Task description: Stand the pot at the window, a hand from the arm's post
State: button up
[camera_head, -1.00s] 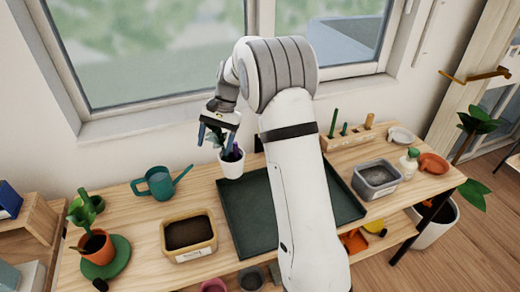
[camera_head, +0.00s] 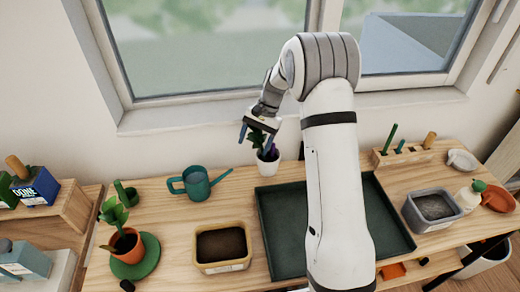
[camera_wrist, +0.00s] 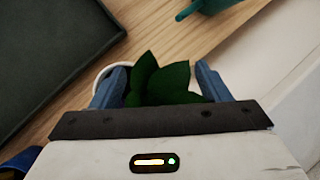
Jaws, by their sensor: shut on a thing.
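The small white pot (camera_head: 268,168) holds a plant with green leaves and a touch of purple. It is at the back of the wooden bench, below the window, by the far left corner of the dark green tray. My gripper (camera_head: 256,137) comes down over it from above, its blue fingers around the plant. In the wrist view the fingers (camera_wrist: 160,72) flank the dark green leaves (camera_wrist: 160,84), and part of the white rim (camera_wrist: 103,76) shows beside the left finger. The gripper is shut on the potted plant. I cannot tell whether the pot touches the bench.
A teal watering can (camera_head: 197,183) stands left of the pot. The tray (camera_head: 285,255) is empty where visible. A soil-filled box (camera_head: 222,247), an orange pot (camera_head: 125,243) and a grey tub (camera_head: 432,212) stand around it. The window sill (camera_head: 200,117) runs behind. My arm hides the tray's middle.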

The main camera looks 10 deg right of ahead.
jog(key=shift+f+p, duration=0.3)
jog(key=shift+f, duration=1.5)
jog(key=shift+f, duration=0.2)
jog(key=o, duration=1.3)
jog(key=shift+r, duration=0.1)
